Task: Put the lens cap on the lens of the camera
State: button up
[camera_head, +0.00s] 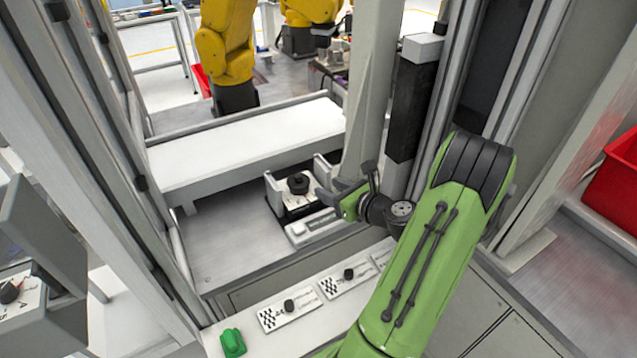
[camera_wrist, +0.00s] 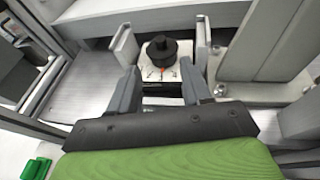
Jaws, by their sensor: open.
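A black round piece (camera_head: 298,184) with a wider brim and a narrower top sits on a pale block between two upright grey plates. It also shows in the wrist view (camera_wrist: 160,50), upright and beyond my fingertips. I cannot tell whether it is the lens cap or part of the camera; no other camera or cap is clearly recognisable. My gripper (camera_head: 345,196) is just right of this fixture in the head view. In the wrist view my gripper (camera_wrist: 160,78) has its two grey fingers spread apart, with nothing between them, pointing toward the block and apart from the black piece.
A white beam (camera_head: 240,150) runs behind the fixture. A pale post (camera_head: 368,90) stands close behind my gripper. Bare grey surface (camera_head: 230,235) lies left of the fixture.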

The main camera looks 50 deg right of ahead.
jog(key=w+a+r+n+g+y, duration=0.1)
jog(key=a+r+n+g+y, duration=0.15)
jog(key=a+n, duration=0.8)
jog(key=w+a+r+n+g+y, duration=0.15)
jog(key=a+n+g, duration=0.25)
jog(key=a+n, duration=0.6)
jog(key=s+a+r+n+g+h, duration=0.1)
jog(key=s+a+r+n, duration=0.2)
jog(key=s+n, duration=0.5)
jog(key=s+a+r+n+g+h, duration=0.1)
jog(key=s+a+r+n, duration=0.3)
jog(key=s+a+n, duration=0.2)
jog(key=s+n, duration=0.2)
jog(key=s, duration=0.1)
jog(key=shift+a+h, duration=0.3)
jog(key=shift+h, duration=0.1)
jog(key=shift+s+r+n+g+p, duration=0.1)
jog(key=shift+r+n+g+p, duration=0.15)
jog(key=shift+r+p, duration=0.1)
